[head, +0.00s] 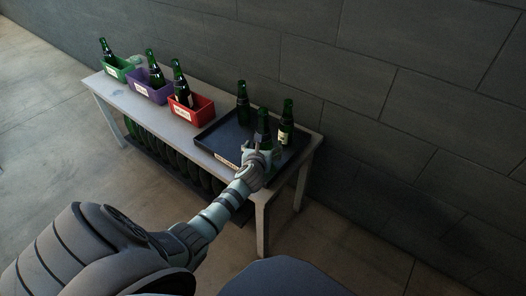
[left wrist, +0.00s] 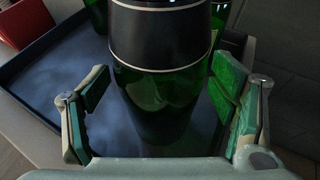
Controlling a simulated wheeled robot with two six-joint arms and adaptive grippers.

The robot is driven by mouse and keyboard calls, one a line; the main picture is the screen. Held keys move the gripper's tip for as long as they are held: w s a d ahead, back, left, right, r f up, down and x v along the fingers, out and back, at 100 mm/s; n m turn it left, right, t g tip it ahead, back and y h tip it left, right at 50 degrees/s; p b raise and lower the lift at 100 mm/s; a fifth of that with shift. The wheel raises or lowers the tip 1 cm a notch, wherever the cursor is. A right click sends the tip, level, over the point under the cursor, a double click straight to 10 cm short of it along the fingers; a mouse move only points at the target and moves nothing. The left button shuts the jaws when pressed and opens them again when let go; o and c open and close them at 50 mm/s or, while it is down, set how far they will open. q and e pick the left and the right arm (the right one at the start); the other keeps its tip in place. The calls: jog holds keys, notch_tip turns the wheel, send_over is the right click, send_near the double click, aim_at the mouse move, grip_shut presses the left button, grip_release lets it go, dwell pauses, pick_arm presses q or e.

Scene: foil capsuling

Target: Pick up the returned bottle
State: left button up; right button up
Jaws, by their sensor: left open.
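A dark tray (head: 216,138) at the right end of the bench holds three green bottles. One stands at the back (head: 242,105), one at the right with a pale label (head: 286,124), and one at the front (head: 264,122). I cannot tell from markings which is the returned one. My left gripper (head: 257,147) is at the front bottle and partly hides it. In the left wrist view the left gripper (left wrist: 165,100) is open, with its green-padded fingers on either side of a bottle with a dark band (left wrist: 160,38). Gaps show beside the glass. My right gripper is out of view.
Green (head: 114,70), purple (head: 141,89) and red (head: 202,109) boxes stand on the bench (head: 113,91) to the left, each with a bottle. Other bottles stand close behind in the tray. A dark wall runs behind the bench. Several dark rounded items are underneath.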

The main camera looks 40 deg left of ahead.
pick_arm(q)
jog(key=shift+w+a, duration=0.1)
jog(key=shift+w, duration=0.05)
jog(key=c, duration=1.7)
